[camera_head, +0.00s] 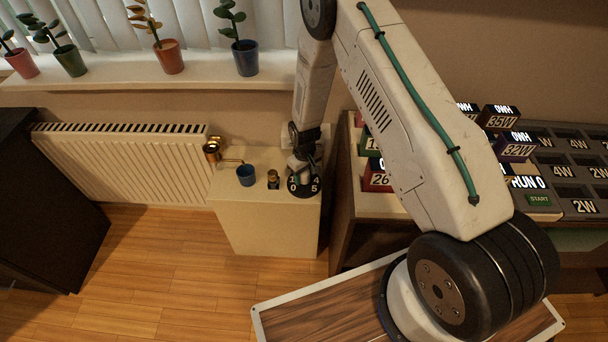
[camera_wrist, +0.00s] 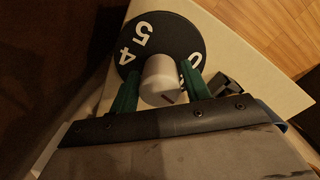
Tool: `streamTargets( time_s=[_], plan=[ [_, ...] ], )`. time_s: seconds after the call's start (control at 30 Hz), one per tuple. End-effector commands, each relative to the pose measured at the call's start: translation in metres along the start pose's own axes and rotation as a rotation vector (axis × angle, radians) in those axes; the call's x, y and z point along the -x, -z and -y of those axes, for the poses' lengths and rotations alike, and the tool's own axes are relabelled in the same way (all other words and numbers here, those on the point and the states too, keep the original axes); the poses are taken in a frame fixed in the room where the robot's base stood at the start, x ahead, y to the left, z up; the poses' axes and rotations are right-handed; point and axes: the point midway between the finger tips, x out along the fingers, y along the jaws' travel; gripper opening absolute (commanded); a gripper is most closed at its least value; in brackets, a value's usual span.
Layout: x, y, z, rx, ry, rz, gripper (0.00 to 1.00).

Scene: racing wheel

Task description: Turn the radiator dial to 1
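The dial is a black disc with white numbers (camera_head: 304,190) on top of the cream cabinet, at its right end; 0, 1, 4 and 5 show there. In the wrist view the disc (camera_wrist: 190,38) shows 5, 4 and 0, and a pale round knob (camera_wrist: 160,76) stands at its middle with a small dark mark on its near edge. My gripper (camera_wrist: 160,82) has its green fingers on either side of the knob, close to its sides; whether both press on it I cannot tell. In the head view my gripper (camera_head: 303,168) is over the dial and partly hides it.
A white radiator (camera_head: 125,160) with a brass valve (camera_head: 212,151) is further left. A shelf with numbered boxes (camera_head: 377,176) stands close on the right.

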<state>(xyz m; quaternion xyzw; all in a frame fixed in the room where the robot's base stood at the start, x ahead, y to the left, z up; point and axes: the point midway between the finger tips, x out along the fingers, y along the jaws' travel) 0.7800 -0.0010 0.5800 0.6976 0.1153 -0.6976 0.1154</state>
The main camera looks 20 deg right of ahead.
Motion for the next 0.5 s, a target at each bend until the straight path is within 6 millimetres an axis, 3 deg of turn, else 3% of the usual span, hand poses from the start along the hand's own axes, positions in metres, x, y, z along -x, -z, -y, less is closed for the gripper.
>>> streamTargets(
  time_s=[0.33,0.5],
  plan=[
    [0.002,0.000,0.000,0.000,0.000,-0.001,0.59],
    [0.022,0.001,0.000,0.000,-0.001,-0.003,0.59]
  ],
)
